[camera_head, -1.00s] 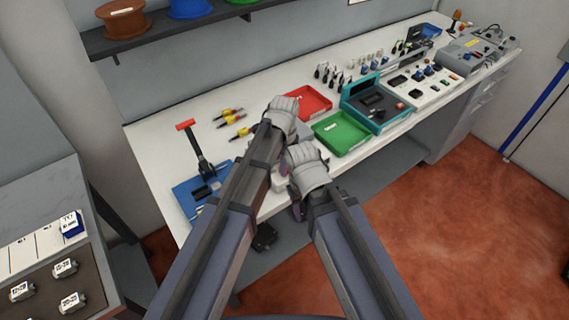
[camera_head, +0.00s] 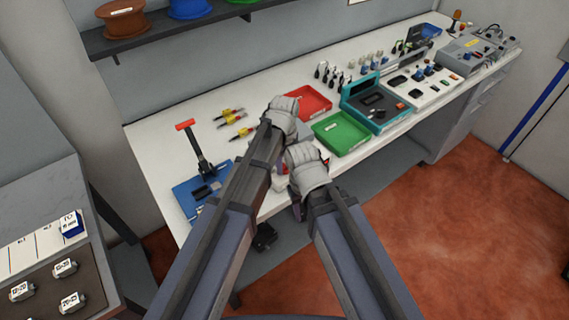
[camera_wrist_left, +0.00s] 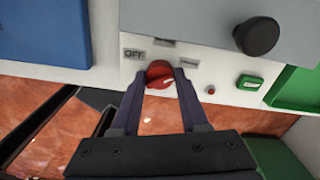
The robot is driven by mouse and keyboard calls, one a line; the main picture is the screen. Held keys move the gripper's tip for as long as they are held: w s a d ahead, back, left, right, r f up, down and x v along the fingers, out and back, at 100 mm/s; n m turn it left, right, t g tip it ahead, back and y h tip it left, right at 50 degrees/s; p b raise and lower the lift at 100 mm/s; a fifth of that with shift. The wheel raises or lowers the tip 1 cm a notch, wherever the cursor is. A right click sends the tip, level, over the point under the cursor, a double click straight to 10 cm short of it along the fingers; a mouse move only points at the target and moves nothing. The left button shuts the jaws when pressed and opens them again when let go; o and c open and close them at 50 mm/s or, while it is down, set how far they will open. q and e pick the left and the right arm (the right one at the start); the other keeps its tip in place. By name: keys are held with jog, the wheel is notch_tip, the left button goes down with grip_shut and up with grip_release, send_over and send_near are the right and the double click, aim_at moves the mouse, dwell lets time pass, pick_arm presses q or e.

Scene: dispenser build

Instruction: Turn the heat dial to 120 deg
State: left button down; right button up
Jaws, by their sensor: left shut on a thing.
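The heat dial (camera_wrist_left: 160,72) is a round red knob on the pale front panel in the left wrist view. An OFF label (camera_wrist_left: 134,54) is up and left of it, with other pale marks around it. My left gripper (camera_wrist_left: 160,82) is shut on the dial, one dark finger on each side. The exact dial angle is hard to read. In the head view my arms hide the dial and most of the left gripper. My right wrist (camera_head: 306,170) is beside the left arm at the bench front; its fingers are largely hidden, so their opening cannot be told.
In the left wrist view a black knob (camera_wrist_left: 257,36) and a green switch (camera_wrist_left: 250,82) are right of the dial. On the bench are a red tray (camera_head: 308,102), a green tray (camera_head: 341,133), a teal case (camera_head: 374,105) and a blue-based press (camera_head: 198,190).

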aim_at(284, 165)
dwell(0.4)
pick_arm(q)
jog(key=shift+c, duration=2.2)
grip_release()
notch_tip(284, 165, up, 8)
jog(key=p, duration=0.8)
jog(key=shift+f, duration=0.1)
jog(key=shift+a, duration=0.1)
